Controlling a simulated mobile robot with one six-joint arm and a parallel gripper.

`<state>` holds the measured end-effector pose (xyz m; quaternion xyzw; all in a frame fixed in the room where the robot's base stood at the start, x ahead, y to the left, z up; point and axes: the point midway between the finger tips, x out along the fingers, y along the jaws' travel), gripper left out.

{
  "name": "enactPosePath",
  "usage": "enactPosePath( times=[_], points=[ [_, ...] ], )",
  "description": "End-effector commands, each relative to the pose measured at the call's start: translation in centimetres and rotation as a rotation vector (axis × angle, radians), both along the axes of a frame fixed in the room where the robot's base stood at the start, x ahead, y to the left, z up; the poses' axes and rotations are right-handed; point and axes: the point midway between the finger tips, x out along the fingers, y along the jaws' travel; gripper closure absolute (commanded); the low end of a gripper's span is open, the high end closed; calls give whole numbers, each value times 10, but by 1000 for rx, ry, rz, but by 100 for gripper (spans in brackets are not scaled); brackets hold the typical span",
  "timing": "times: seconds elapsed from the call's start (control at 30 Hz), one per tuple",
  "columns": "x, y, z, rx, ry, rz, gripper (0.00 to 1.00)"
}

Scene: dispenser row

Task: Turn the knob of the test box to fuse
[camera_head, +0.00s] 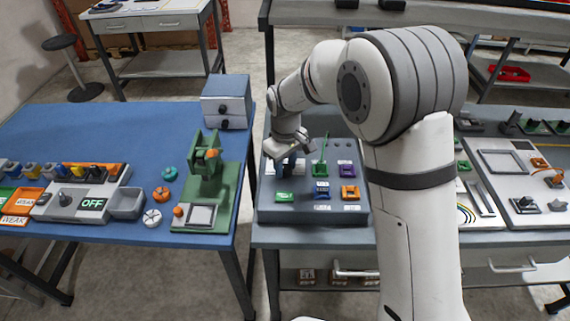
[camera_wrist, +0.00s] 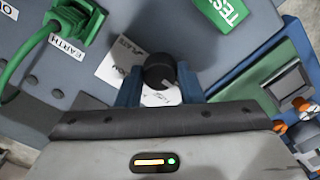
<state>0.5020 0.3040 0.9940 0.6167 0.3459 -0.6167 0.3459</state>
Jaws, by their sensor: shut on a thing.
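The test box (camera_head: 305,215) is a grey panel box on the right-hand bench. Its black knob (camera_wrist: 160,71) stands between my gripper's blue fingers, which are shut on it from both sides; my gripper (camera_wrist: 158,82) shows close above the panel. A pale label lies under the knob, with print beyond it and more print on the near side, partly covered; I cannot surely read which mark the knob points to. In the head view my gripper (camera_head: 289,166) reaches down to the box's back left corner and hides the knob.
A green plug and lead (camera_wrist: 72,25) sit at the EARTH socket beside the knob. A green TEST plate (camera_wrist: 222,12) is on the other side. Purple, blue and orange parts stand on the panel. A blue bench (camera_head: 60,130) with a green press (camera_head: 207,180) is to the left.

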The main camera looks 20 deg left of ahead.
Motion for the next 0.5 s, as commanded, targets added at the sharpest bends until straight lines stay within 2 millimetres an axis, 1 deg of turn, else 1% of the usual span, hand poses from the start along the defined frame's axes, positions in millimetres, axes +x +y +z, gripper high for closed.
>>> enactPosePath(
  times=[0.27,0.5],
  points=[
    [0,0,0,0,0,-19,89],
    [0,0,-1,1,1,-127,89]
  ],
)
